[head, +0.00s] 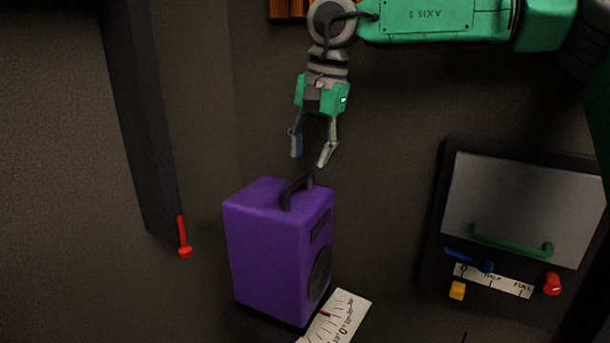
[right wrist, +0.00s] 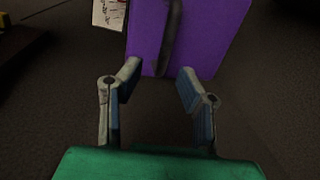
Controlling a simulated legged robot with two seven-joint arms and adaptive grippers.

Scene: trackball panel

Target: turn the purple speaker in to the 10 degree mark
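The purple speaker (head: 268,250) stands upright at the lower middle of the head view, with a black handle (head: 298,190) on its top and a dark round cone on its right-hand face. A white degree scale card (head: 338,318) with tick marks, a 0 and a small red pointer lies at its front right foot. My right gripper (head: 311,160) hangs open and empty just above the handle, fingers pointing down. In the right wrist view the speaker (right wrist: 215,35) and handle (right wrist: 171,40) lie beyond the open fingers (right wrist: 160,75), apart from them. My left gripper is not in view.
A dark post (head: 145,130) with a red lever (head: 183,238) is at the left.

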